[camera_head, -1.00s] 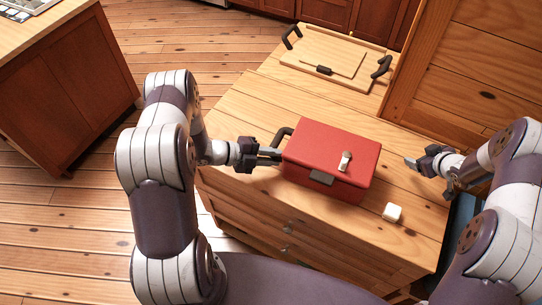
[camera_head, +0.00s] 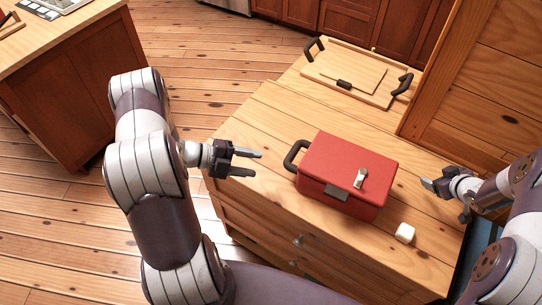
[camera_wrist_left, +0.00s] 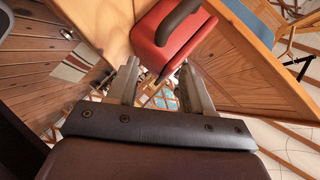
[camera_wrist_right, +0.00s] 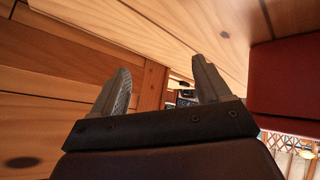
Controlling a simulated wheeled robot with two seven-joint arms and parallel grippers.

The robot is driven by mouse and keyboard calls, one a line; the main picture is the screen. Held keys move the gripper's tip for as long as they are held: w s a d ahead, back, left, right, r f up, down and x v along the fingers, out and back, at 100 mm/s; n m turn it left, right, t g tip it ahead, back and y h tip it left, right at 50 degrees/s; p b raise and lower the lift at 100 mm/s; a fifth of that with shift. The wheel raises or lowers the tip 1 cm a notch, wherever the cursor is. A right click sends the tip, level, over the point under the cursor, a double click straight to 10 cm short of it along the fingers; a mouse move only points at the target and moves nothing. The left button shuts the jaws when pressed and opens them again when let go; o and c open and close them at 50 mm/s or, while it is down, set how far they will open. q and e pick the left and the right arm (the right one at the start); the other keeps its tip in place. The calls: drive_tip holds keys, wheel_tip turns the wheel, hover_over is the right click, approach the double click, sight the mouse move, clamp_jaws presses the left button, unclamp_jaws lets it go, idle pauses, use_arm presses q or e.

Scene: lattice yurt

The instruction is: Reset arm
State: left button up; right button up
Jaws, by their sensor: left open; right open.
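My left gripper (camera_head: 247,164) is open and empty, a little left of the red box's dark handle. Its two fingers also show apart in the left wrist view (camera_wrist_left: 160,88), with the red box (camera_wrist_left: 170,35) beyond them. My right gripper (camera_head: 437,185) is to the right of the red box and clear of it. In the right wrist view its fingers (camera_wrist_right: 160,88) stand apart with nothing between them. The red box (camera_head: 348,172) stands shut on the wooden cabinet top, with a dark handle (camera_head: 292,158) on its left side and a metal latch on the front.
A small white cube (camera_head: 405,232) lies on the cabinet top (camera_head: 255,125) in front of the box. A wooden tray (camera_head: 325,88) with dark handles lies at the back. A wooden panel (camera_head: 490,80) rises at the right. A counter (camera_head: 60,40) stands at the far left.

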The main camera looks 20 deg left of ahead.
use_arm(q)
drive_tip(key=shift+a, duration=0.15)
